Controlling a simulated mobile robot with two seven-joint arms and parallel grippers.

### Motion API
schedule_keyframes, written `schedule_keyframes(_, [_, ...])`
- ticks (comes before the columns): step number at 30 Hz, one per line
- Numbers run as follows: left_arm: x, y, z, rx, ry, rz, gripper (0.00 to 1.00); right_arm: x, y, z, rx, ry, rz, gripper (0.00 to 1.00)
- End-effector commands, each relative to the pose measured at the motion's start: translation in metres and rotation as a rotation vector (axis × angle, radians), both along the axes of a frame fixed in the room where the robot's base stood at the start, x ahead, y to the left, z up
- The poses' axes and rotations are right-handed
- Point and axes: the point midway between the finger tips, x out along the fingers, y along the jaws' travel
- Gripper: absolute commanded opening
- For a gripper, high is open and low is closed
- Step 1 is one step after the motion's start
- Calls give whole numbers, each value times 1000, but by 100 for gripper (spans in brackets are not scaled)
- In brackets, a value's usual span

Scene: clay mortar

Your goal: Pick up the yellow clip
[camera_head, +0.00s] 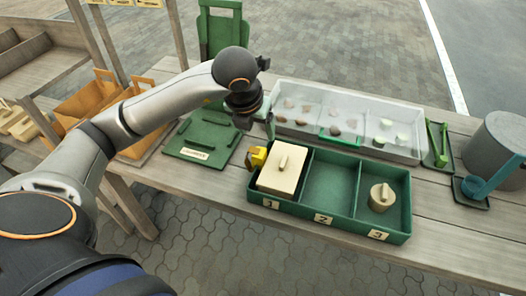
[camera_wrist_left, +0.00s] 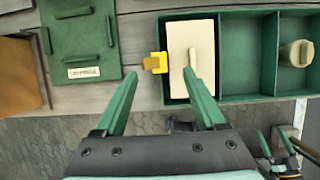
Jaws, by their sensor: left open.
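The yellow clip (camera_head: 257,157) sits on the left wall of the green three-compartment tray (camera_head: 330,225), beside compartment 1. In the left wrist view the yellow clip (camera_wrist_left: 156,63) has a brownish middle and lies close to the cream block's left side. My left gripper (camera_head: 256,127) is above and behind the clip in the head view, open and empty. In the left wrist view its two green fingers (camera_wrist_left: 159,84) are spread, with the clip beyond the gap between their tips. My right gripper (camera_wrist_left: 277,142) shows small at the lower right of that view, its fingers apart.
A cream block with a handle (camera_head: 283,172) fills compartment 1; compartment 2 is empty; a round knobbed piece (camera_head: 381,197) stands in compartment 3. A green board (camera_head: 203,136) lies left. A clear bin (camera_head: 347,121) stands behind, and a grey cylinder (camera_head: 497,143) at right.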

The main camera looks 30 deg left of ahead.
Motion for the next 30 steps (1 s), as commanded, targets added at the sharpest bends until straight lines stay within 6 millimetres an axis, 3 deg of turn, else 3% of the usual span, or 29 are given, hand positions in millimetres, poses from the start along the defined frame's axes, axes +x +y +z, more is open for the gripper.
schedule_keyframes(3, [7, 2, -23, -1, 6, -2, 72, 1, 0, 0, 1, -1, 1, 100])
schedule_keyframes(12, [16, 4, -49, -2, 3, -5, 72, 1, 1, 1, 1, -3, 1, 100])
schedule_keyframes(21, [22, 8, -90, -4, 3, -3, 72, 1, 0, 4, 0, -7, -1, 100])
schedule_keyframes(30, [25, 9, -96, -2, 0, -5, 72, 1, -1, 3, -1, -6, -1, 100])
